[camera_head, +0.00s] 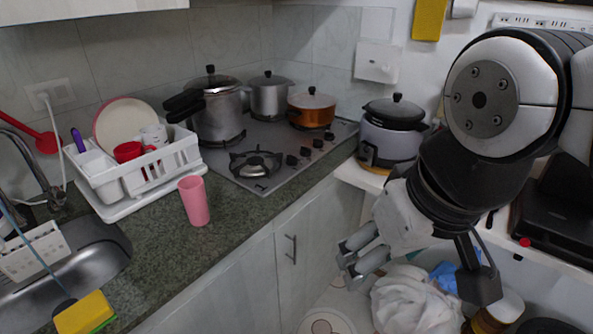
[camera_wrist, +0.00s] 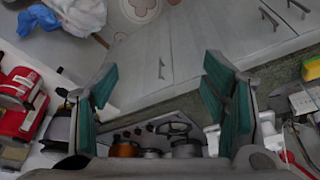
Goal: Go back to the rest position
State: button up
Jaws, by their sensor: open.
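My gripper (camera_head: 415,268) is in the right part of the head view, in front of the counter and above the floor area. Its fingers are spread apart and nothing is between them. In the wrist view my gripper (camera_wrist: 160,92) shows its green-padded fingers wide apart, with cabinet doors, the counter edge and the stove beyond them. My arm comes in from the upper right of the head view, bent downward.
A pink cup (camera_head: 194,201) stands near the counter's front edge. A dish rack (camera_head: 136,171), pots on the stove (camera_head: 256,172) and a rice cooker (camera_head: 390,135) stand behind. White cloth (camera_head: 412,300) lies below my gripper. A black device (camera_head: 555,215) is at the right.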

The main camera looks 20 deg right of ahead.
jog(key=shift+s, duration=0.45)
notch_tip(320, 180, up, 3)
jog(key=shift+r+p, duration=0.1)
jog(key=shift+p, duration=1.1)
